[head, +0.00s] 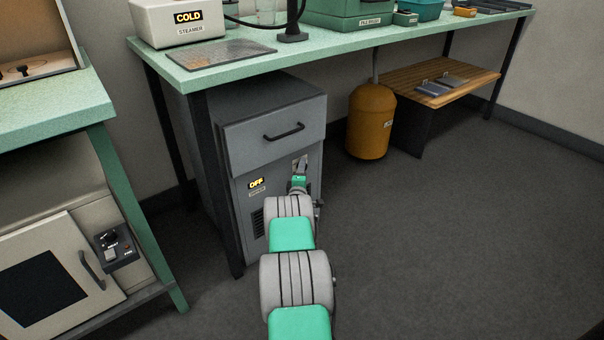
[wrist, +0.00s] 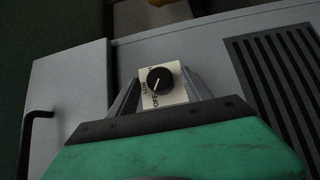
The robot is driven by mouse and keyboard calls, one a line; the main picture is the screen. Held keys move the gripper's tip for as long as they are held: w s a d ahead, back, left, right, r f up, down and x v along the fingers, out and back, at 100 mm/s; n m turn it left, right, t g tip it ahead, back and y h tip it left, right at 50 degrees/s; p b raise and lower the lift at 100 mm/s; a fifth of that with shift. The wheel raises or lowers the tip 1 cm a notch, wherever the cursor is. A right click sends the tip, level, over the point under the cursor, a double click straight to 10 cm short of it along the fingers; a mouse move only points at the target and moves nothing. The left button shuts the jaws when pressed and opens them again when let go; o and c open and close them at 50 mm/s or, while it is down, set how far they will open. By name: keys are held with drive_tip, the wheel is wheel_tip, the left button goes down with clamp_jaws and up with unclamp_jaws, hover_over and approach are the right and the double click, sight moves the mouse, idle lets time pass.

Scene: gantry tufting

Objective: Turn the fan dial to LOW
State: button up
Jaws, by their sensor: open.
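The fan dial (wrist: 160,80) is a round black knob with a white pointer line on a cream plate (wrist: 149,101) with small lettering, in the middle of the wrist view. The pointer slants toward the lower left of the picture; the labels are hard to read. My gripper (wrist: 160,93) is open, with one grey finger on each side of the plate; contact with the knob cannot be told. In the head view my gripper (head: 299,172) is at the front of the grey cabinet (head: 272,112) and largely hides the dial. A lit sign (head: 256,183) on the cabinet reads OFF.
A drawer handle (head: 284,132) sticks out above my gripper; a slatted vent (wrist: 280,85) is beside the dial. The green bench (head: 330,45) overhangs the cabinet. An orange tank (head: 371,122) stands to the right. The floor at right is clear.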

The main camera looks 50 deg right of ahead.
clamp_jaws()
idle(0.5)
drive_tip(key=shift+r, duration=0.1)
drive_tip(key=shift+d+r+m+g+y+p, duration=0.15)
drive_tip(key=shift+r+m+g+y+p, duration=0.1)
drive_tip(key=shift+m+y, duration=1)
drive_tip(key=shift+d+r+m+g+y+p, duration=0.1)
drive_tip(key=shift+r+m+g+y+p, duration=0.1)
drive_tip(key=shift+m+y, duration=1.05)
drive_tip(key=shift+d+r+m+g+y+p, duration=0.2)
drive_tip(key=shift+m+y, duration=0.5)
drive_tip(key=shift+y, duration=1)
